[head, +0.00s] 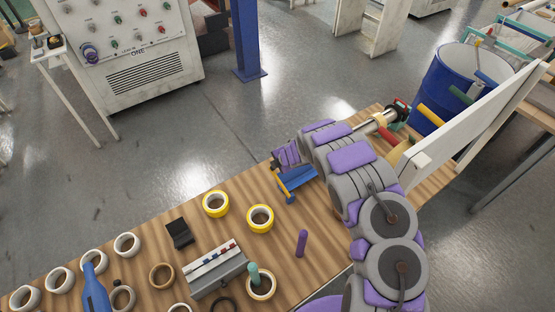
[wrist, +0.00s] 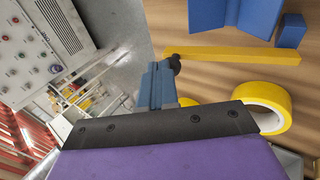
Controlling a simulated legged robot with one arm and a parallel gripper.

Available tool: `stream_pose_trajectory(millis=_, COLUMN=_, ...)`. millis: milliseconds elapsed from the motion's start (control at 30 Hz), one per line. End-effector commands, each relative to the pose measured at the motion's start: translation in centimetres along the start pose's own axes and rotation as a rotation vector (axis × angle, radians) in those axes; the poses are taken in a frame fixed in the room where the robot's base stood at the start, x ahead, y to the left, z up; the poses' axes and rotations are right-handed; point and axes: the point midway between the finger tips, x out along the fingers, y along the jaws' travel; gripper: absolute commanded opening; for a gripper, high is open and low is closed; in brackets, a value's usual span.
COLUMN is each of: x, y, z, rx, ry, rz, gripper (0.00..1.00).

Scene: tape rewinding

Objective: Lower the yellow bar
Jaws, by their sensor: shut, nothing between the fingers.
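The yellow bar (wrist: 235,55) shows in the wrist view as a long straight strip in front of blue parts (wrist: 245,14). In the head view, the yellow bar (head: 282,187) is a short strip at the left side of a blue stand (head: 298,178) on the wooden table. My gripper (wrist: 160,84) has its blue-grey fingers shut and empty, just left of the bar's left end, with a dark tip close to it. I cannot tell whether they touch. In the head view my purple gripper is beside the stand, its fingertips mostly hidden.
Two yellow tape rolls (head: 216,204) (head: 260,219) lie left of the stand; one roll (wrist: 262,105) shows close below the bar in the wrist view. A purple peg (head: 301,243) and a grey box (head: 216,268) stand nearer. A white board (head: 480,115) rises at right.

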Motion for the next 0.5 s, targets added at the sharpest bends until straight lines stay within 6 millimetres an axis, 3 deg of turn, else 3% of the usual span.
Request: stream_pose_trajectory(millis=500, x=3.3, y=-0.2, z=0.3, rx=0.002, ry=0.003, rz=0.0, gripper=0.0)
